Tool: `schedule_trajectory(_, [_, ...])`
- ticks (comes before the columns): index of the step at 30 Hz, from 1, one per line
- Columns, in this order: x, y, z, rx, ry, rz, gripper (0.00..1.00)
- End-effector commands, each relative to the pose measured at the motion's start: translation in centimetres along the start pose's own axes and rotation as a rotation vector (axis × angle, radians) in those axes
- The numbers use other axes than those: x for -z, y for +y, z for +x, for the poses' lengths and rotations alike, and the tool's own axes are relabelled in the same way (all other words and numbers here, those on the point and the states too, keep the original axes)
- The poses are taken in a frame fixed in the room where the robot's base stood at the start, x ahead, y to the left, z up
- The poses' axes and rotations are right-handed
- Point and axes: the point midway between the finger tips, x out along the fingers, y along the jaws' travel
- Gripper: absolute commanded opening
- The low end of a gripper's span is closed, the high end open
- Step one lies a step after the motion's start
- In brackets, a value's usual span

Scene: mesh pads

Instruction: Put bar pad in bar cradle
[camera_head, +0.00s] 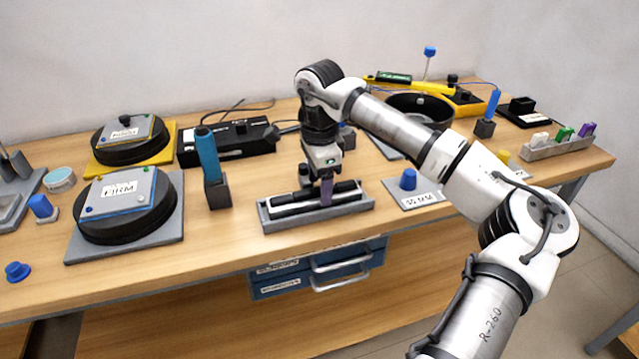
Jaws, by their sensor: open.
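The bar cradle (267,222) is a long grey open tray near the front edge of the bench, in the middle of the view. The bar pad (290,203), a long dark bar with a pale strip along its side, lies lengthwise inside the cradle. I cannot tell whether it rests fully on the cradle's floor. My gripper (326,190) points down over the middle of the bar, with a purple finger in front of it. The gripper is open; its far finger and any contact with the bar are hidden.
A grey plate with a blue knob (408,180) is close to the cradle's right. A blue cylinder in a dark holder (208,160) stands to its left. Round black pads (125,215) sit further left. A black case (228,141) lies behind. Bare bench shows around the cradle's front.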

Motion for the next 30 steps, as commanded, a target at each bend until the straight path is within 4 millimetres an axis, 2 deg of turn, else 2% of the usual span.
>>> schedule_trajectory(9, [0.0,-0.1,-6.7,0.004,0.003,0.0,0.63])
schedule_trajectory(15, [0.0,-0.1,-10.0,0.002,0.003,0.001,0.63])
schedule_trajectory(21, [0.0,0.0,-11.3,0.001,0.001,-0.001,0.63])
schedule_trajectory(27, [0.0,0.0,-11.4,0.0,0.001,-0.001,0.63])
schedule_trajectory(29, [-0.5,-0.1,-11.3,0.003,-0.009,-0.008,0.63])
schedule_trajectory(30, [-1.3,-0.3,-11.1,0.009,-0.027,-0.021,0.63])
